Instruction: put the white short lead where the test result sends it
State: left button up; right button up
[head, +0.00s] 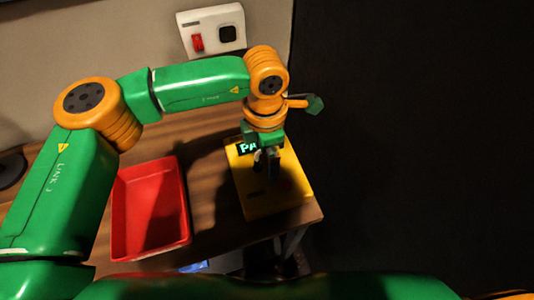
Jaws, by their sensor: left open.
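My left gripper (266,163) points down over the yellow tester box (285,195) at the table's right end. Its dark fingers are open and cover part of the box top. A small lit display (246,147) on the box shows green letters beginning "PA"; the rest is hidden behind the gripper. I cannot make out the white short lead; it may be hidden by the gripper. A red tray (183,215) stands on the table left of the yellow box and looks empty, with shadow inside. My right gripper is not in view.
The wooden table (211,150) has a bare strip between tray and yellow box. A white wall plate (207,15) with a red switch is behind. The table ends just right of the box, with darkness beyond. A small blue thing (193,266) shows below the front edge.

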pick_arm(q)
jog(key=shift+b, duration=0.3)
dwell(0.6)
dwell(0.4)
grip_shut()
dwell(1.1)
